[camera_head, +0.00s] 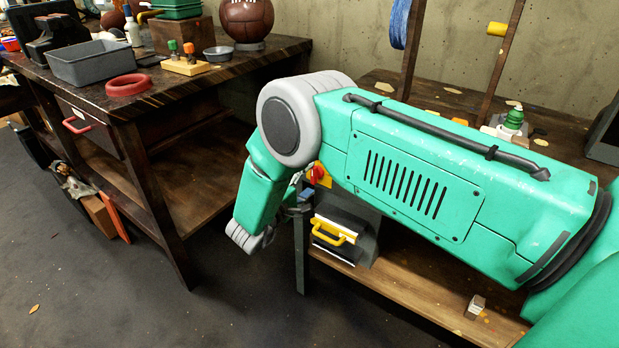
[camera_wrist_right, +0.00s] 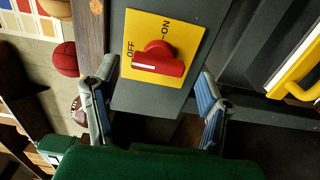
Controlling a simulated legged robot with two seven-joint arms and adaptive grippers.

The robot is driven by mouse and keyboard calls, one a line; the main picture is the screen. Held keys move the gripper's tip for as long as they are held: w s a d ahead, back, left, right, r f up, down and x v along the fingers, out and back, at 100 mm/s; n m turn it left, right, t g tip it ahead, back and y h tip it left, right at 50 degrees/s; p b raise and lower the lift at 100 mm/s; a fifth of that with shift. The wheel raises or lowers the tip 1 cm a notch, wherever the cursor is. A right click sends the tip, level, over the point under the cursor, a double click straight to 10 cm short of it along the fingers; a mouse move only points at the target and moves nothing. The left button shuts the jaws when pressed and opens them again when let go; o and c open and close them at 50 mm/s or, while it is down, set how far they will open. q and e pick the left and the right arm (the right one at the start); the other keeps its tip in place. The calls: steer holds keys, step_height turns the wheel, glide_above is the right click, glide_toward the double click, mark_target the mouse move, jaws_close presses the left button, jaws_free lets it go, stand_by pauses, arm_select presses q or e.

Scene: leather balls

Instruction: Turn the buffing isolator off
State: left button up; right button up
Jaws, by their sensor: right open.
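The buffing isolator is a red rotary knob (camera_wrist_right: 157,62) on a yellow plate (camera_wrist_right: 188,28) marked OFF and ON, on a grey box (camera_wrist_right: 135,95). In the wrist view my right gripper (camera_wrist_right: 156,75) is open, with one blue-padded finger on each side of the knob and clear gaps to it. I cannot tell for sure which mark the knob points at. In the head view the isolator (camera_head: 320,173) shows small behind my right arm, and my right gripper (camera_head: 303,197) is mostly hidden beside it. My left gripper is not in view.
A yellow handle (camera_head: 334,231) sticks out below the isolator. A wooden bench (camera_head: 285,60) at left carries a grey tray (camera_head: 92,63), a red ring (camera_head: 128,85) and a leather ball (camera_head: 246,18). The floor (camera_head: 110,285) in front is mostly clear.

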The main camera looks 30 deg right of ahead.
steer(key=v, duration=1)
steer(key=shift+a, duration=0.35)
steer(key=shift+d+f, duration=0.1)
